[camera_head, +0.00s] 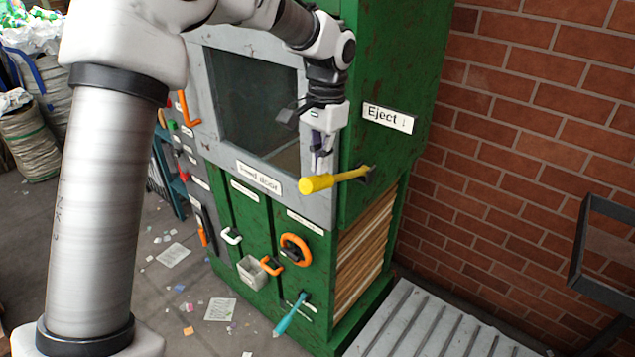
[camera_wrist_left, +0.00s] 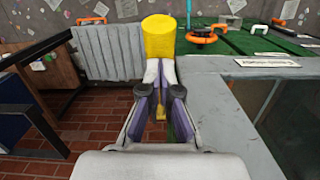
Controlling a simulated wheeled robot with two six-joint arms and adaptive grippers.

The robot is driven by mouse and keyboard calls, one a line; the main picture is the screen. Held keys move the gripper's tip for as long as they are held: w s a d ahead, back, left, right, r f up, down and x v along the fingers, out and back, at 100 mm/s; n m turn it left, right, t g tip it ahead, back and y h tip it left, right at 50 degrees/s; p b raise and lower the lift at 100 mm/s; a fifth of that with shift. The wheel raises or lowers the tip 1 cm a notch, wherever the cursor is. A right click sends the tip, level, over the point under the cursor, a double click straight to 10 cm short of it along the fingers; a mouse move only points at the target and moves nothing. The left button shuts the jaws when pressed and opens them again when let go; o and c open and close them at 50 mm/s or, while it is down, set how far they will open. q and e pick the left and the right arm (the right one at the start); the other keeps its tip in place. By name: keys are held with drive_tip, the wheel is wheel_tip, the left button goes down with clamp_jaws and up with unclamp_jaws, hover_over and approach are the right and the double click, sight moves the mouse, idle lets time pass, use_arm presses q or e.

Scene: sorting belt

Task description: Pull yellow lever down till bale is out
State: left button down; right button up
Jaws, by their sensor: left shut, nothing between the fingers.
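The yellow lever (camera_head: 335,179) sticks out from the green baler's side, below the "Eject ↓" label (camera_head: 390,117). It is about level, its thick round knob toward the front. My left gripper (camera_head: 319,160) points down with its fingertips just above the lever. In the left wrist view the shut, empty fingers (camera_wrist_left: 160,75) line up with the yellow lever's knob (camera_wrist_left: 157,38), which is just past the tips. I cannot tell whether they touch. The layered brown bale (camera_head: 364,240) shows in the side opening below the lever, inside the machine. My right gripper is out of view.
A grey ridged platform (camera_head: 430,325) lies beside the baler, bare where visible. A brick wall (camera_head: 535,110) stands close on the right. An orange ring handle (camera_head: 296,248) and a teal handle (camera_head: 290,315) stick out from the baler's front. Paper scraps litter the floor.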

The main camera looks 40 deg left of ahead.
sight(318, 184)
use_arm(q)
drive_tip(key=shift+s+f, duration=0.55)
drive_tip(key=shift+f, duration=0.2)
drive_tip(key=shift+w+f, duration=0.15)
drive_tip(key=shift+w, duration=0.3)
drive_tip(key=shift+s+f, duration=0.2)
drive_tip(key=shift+f, duration=0.1)
wheel_tip(318, 184, down, 3)
drive_tip(key=shift+s+r+b, duration=0.1)
drive_tip(key=shift+b, duration=0.6)
drive_tip(key=shift+f, duration=0.5)
drive_tip(key=shift+w, duration=0.2)
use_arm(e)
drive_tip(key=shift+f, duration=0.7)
use_arm(q)
drive_tip(key=shift+s+r, duration=0.1)
drive_tip(key=shift+r, duration=0.05)
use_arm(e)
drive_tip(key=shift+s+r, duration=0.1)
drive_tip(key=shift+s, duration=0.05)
